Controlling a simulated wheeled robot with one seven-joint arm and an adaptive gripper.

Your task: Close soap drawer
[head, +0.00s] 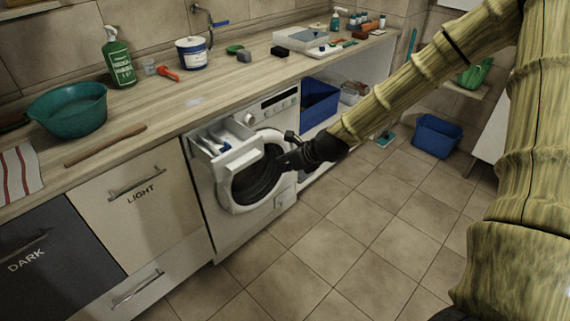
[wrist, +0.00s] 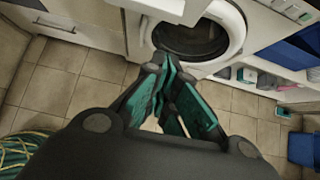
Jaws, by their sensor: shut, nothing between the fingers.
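The soap drawer (head: 229,155) is pulled out from the upper left of the white washing machine (head: 227,232). Its open compartments show from above, with something blue inside. In the wrist view the drawer's front (wrist: 165,8) shows at the top edge, partly cut off. My gripper (head: 283,161) is shut and empty, in front of the machine's round door (head: 240,200), to the right of and slightly below the drawer front. In the wrist view the fingertips of my gripper (wrist: 163,62) point towards the door. I cannot tell whether they touch anything.
The wooden counter (head: 190,108) runs above the machine. Cabinets marked LIGHT (head: 140,200) and DARK (head: 35,262) stand to the left. A blue bin (head: 318,100) sits on the shelf to the right. The tiled floor (head: 350,230) in front is clear.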

